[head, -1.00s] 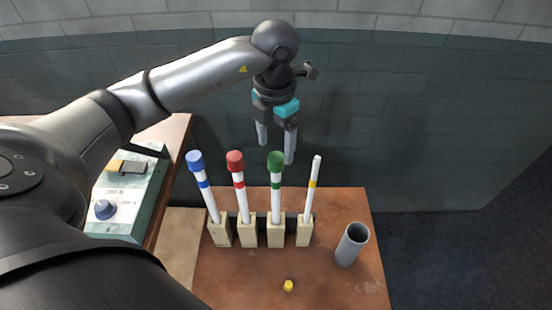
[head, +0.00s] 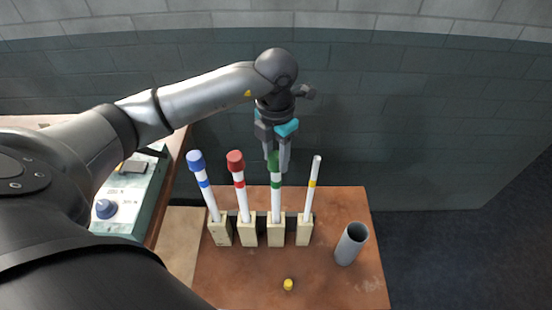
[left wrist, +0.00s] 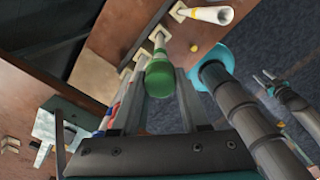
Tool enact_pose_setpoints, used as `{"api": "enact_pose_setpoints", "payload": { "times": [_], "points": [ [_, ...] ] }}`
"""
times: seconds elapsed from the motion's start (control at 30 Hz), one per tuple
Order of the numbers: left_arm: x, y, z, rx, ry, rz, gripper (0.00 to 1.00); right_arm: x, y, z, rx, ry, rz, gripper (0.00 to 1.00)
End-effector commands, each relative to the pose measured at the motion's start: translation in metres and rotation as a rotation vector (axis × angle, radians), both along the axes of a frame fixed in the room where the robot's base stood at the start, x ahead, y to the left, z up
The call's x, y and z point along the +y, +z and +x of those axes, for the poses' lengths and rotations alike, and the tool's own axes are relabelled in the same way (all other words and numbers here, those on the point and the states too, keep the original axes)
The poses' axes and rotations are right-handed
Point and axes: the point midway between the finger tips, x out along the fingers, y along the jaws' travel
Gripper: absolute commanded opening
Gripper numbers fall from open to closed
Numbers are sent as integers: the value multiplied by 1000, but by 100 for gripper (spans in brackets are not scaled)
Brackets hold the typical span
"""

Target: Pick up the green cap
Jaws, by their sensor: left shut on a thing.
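The green cap (head: 273,160) sits on top of a white tube with a green band (head: 276,195), which stands upright in a wooden block. My left gripper (head: 279,166) comes down from above and behind, and is shut on the cap. In the left wrist view the green cap (left wrist: 159,82) shows between the two fingers (left wrist: 163,96). The tube's lower end is still in its block. My right gripper (left wrist: 265,79) seems to show small at the right of the left wrist view; its jaws are too small to judge.
Blue-capped (head: 195,161) and red-capped (head: 235,161) tubes stand to the left. An uncapped yellow-banded tube (head: 313,185) stands to the right. A yellow cap (head: 288,285) lies in front on the table (head: 225,285), near a grey open cylinder (head: 350,245). A control box (head: 130,200) is at left.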

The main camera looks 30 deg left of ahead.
Motion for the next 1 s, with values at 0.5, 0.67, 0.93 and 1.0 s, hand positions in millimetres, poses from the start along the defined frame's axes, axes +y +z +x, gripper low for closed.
{"api": "enact_pose_setpoints", "payload": {
  "times": [0.5, 0.67, 0.93, 1.0],
  "points": [
    [0, 0, 0, 0, 0, 0, 0, 0, 0, 0, -1, -1, 0, 50],
    [0, 4, 0, -1, 0, 0, 0, 0, 0, 0, -1, -1, 0, 50],
    [0, 36, 1, -5, -1, 0, 0, 0, 0, 1, -2, -1, 1, 50],
    [0, 52, 2, -7, 0, -1, 0, 0, 0, 1, -2, -1, 1, 50]
  ]
}}
